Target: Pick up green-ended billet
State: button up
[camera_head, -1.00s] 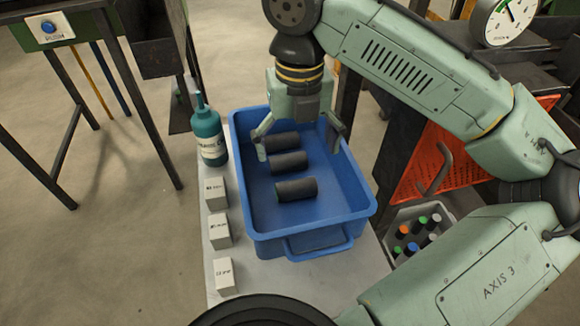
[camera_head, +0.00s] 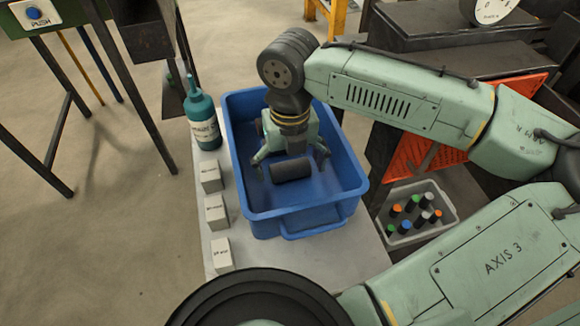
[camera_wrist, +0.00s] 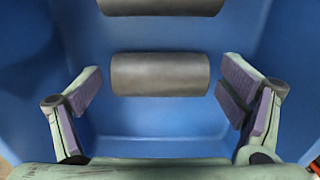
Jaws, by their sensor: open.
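Dark cylindrical billets lie on their sides in a blue bin (camera_head: 352,196). The nearest billet (camera_head: 291,169) shows between my gripper's fingers in the head view; the others are mostly hidden by my gripper. The wrist view shows one whole billet (camera_wrist: 160,74) and another billet (camera_wrist: 160,6) cut off at the top edge. I see no green end on either; their end faces are turned out of sight. My gripper (camera_head: 290,174) is open and empty, low inside the bin. In the wrist view its fingers are wide apart, left and right of the whole billet.
A grey crate (camera_head: 440,233) at the right holds several upright billets with green, orange, blue and pale ends. A teal bottle (camera_head: 202,118) and three white boxes (camera_head: 216,212) stand left of the bin on the table (camera_head: 290,258). The bin walls surround my gripper.

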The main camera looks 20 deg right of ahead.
jog(key=c, duration=2)
